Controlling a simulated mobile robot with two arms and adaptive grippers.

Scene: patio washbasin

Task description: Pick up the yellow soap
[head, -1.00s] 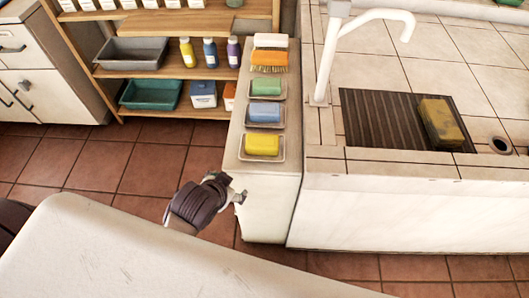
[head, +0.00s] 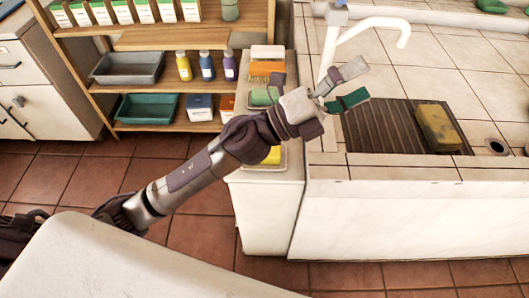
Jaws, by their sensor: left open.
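The yellow soap (head: 272,156) sits in a clear dish at the near end of the narrow white ledge (head: 267,218). My left forearm crosses above it and hides much of it. My left gripper (head: 353,84) is open, with its fingers spread and pointing right. It is up and to the right of the yellow soap in the picture, in front of the tap and the basin counter. Nothing shows between the fingers. My right gripper is not in view.
Green soap (head: 262,96) and an orange brush (head: 267,70) stand farther back on the ledge; the blue soap is hidden behind my arm. A white tap (head: 372,27) rises close to the gripper. A yellow sponge (head: 438,127) lies on the dark ribbed drainer (head: 385,132).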

